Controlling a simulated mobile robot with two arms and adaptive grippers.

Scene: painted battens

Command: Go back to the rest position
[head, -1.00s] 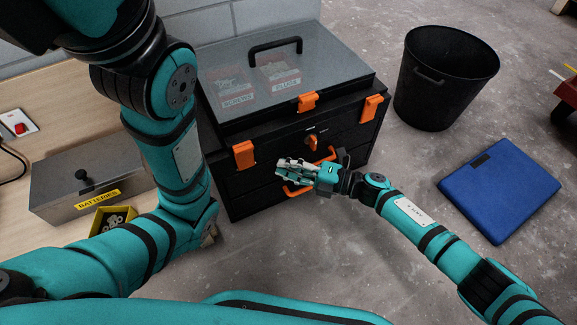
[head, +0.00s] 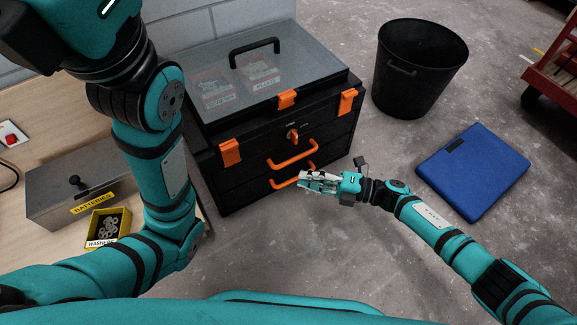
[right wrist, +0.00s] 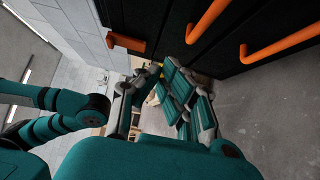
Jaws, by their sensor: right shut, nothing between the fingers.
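My right gripper (head: 306,181) is in front of the lower right of the black tool chest (head: 237,190). It is shut and empty, and its fingers also show in the right wrist view (right wrist: 152,85). In the head view its tips overlap the right end of the lower orange drawer handle (head: 284,182); I cannot tell if they touch. The upper orange handle (head: 290,157) is clear of it. My left arm crosses the left of the head view, bent, in front of the workbench; its gripper is not in view.
A red cart (head: 553,80) stands at the far right. The bench (head: 42,133) holds a batteries box (head: 85,185) and a yellow washers tray (head: 100,242). Floor in front of the chest is bare.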

